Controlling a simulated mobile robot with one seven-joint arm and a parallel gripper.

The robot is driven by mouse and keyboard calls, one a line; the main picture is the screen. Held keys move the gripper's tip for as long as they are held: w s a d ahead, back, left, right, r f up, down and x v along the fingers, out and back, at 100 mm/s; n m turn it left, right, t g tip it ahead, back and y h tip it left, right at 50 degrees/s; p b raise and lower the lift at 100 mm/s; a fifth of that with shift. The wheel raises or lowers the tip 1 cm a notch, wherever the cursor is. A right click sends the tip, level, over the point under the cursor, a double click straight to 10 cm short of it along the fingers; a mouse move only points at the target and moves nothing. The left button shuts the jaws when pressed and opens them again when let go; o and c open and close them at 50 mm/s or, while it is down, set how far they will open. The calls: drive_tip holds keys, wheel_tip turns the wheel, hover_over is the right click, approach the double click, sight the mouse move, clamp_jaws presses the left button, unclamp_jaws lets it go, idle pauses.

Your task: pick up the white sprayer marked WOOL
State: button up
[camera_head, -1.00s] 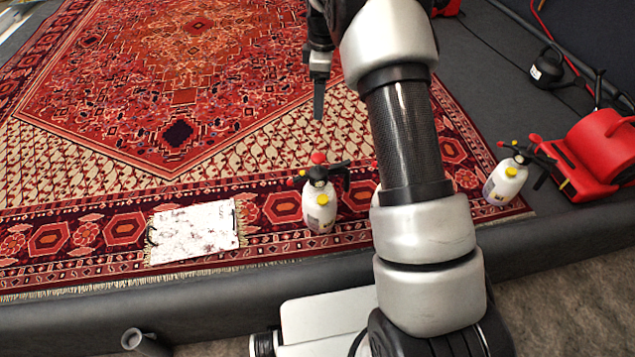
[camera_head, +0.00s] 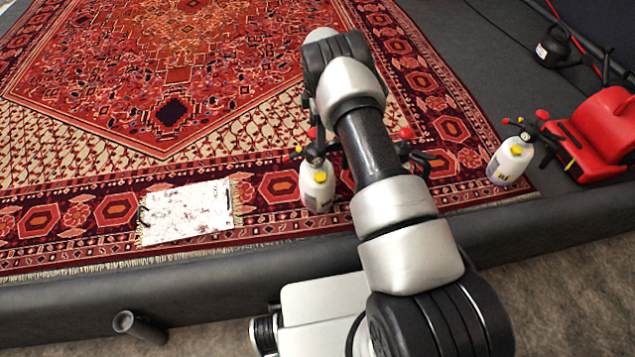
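A white sprayer (camera_head: 317,187) with a black pump head, red knob and yellow cap stands upright on the rug's border, just left of my arm. A second sprayer is mostly hidden behind my arm; its red knob (camera_head: 406,132) and black handle show. A third white sprayer (camera_head: 508,163) stands at the rug's right corner. Their markings are too small to read, so I cannot tell which says WOOL. My gripper's fingers are hidden behind my arm, and I see nothing held.
A patterned red rug (camera_head: 170,60) covers most of the floor. A white stained cloth (camera_head: 186,212) lies on its near border. A red machine (camera_head: 597,135) and a black container (camera_head: 553,47) stand at right. A dark raised edge (camera_head: 200,277) runs along the front.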

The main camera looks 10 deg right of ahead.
drive_tip(key=shift+s+a+f+b, duration=0.1)
drive_tip(key=shift+f+b, duration=0.6)
drive_tip(key=shift+f, duration=2.4)
drive_tip(key=shift+c, duration=0.4)
drive_tip(key=c, duration=1.8)
drive_tip(key=shift+r, duration=0.2)
clamp_jaws()
